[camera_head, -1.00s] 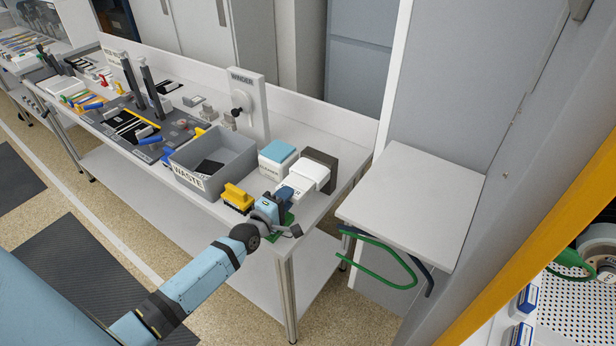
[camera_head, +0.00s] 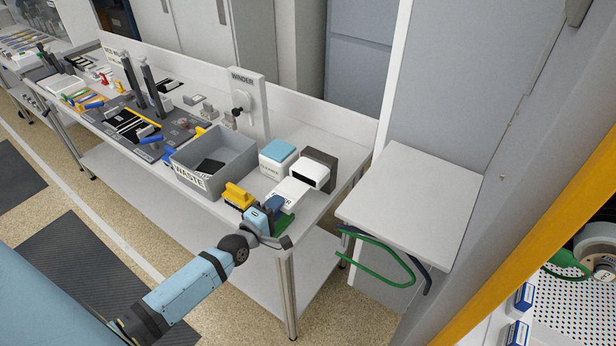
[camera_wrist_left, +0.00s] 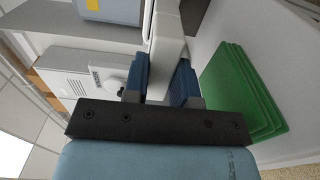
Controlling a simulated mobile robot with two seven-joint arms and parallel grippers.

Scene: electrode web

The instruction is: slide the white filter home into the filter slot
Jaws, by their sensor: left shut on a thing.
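My left gripper (camera_head: 272,207) is shut on the white filter (camera_head: 291,192) at the front right corner of the bench. In the left wrist view its blue fingertips (camera_wrist_left: 160,80) press on both sides of the white filter (camera_wrist_left: 167,45). A white-rimmed dark opening (camera_head: 314,177) shows at the far end of the white filter. A dark grey block (camera_head: 322,157) stands just behind it. I cannot tell whether the filter's far end is inside the opening or only in front of it. My right gripper is not in view.
Green plates (camera_head: 284,223) lie right beside the gripper and in the left wrist view (camera_wrist_left: 240,90). A yellow block (camera_head: 238,195), the grey waste bin (camera_head: 215,165) and a white box with a blue top (camera_head: 278,160) stand to the left. The side shelf (camera_head: 415,205) is bare.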

